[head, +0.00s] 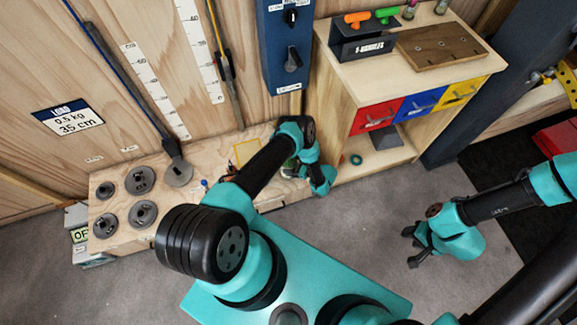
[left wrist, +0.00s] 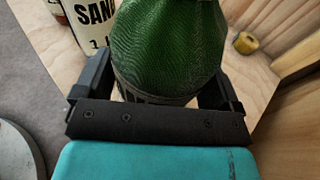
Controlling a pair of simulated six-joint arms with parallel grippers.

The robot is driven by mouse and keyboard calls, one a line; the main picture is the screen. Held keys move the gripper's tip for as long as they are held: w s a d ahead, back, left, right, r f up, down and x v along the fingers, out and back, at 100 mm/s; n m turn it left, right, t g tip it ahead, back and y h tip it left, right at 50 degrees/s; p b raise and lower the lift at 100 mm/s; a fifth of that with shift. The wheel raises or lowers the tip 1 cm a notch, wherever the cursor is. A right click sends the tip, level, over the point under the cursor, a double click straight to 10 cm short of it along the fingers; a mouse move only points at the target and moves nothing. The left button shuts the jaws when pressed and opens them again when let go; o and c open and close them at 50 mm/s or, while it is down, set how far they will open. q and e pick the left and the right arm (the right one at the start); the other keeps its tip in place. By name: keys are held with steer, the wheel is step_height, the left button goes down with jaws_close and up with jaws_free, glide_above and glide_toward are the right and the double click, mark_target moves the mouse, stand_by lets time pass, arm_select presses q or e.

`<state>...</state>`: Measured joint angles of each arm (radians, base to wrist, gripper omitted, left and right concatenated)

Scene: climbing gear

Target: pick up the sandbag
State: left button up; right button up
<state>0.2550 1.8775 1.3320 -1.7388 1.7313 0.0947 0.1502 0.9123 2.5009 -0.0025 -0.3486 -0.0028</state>
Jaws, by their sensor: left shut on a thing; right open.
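The sandbag, a green cloth bag (left wrist: 168,45), fills the middle of the left wrist view between the two black fingers of my left gripper (left wrist: 158,85), which is shut on it. A narrow dark band shows around its lower part. In the head view my left gripper (head: 312,180) is over the right end of the wooden bench; the bag there is mostly hidden by my arm. My right gripper (head: 416,246) is open and empty above the grey floor on the right.
Several grey weight discs (head: 142,213) lie on the bench's left part (head: 170,232). A white surface printed "SAND" (left wrist: 96,22) and a yellow round object (left wrist: 246,43) are near the bag. A cabinet with coloured drawers (head: 428,103) stands right of the bench. Floor between my arms is clear.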

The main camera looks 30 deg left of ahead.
arm_select(q)
steer(key=c, duration=0.9)
steer(key=shift+w+r, duration=0.1)
steer(key=shift+c, duration=0.6)
steer(key=shift+r, duration=1.65)
steer(key=s+d+r, duration=0.1)
steer(key=s+d, duration=0.7)
steer(key=s, duration=0.5)
steer(key=shift+s+r, duration=0.3)
steer(key=shift+s, duration=0.1)
steer(key=shift+d, duration=0.1)
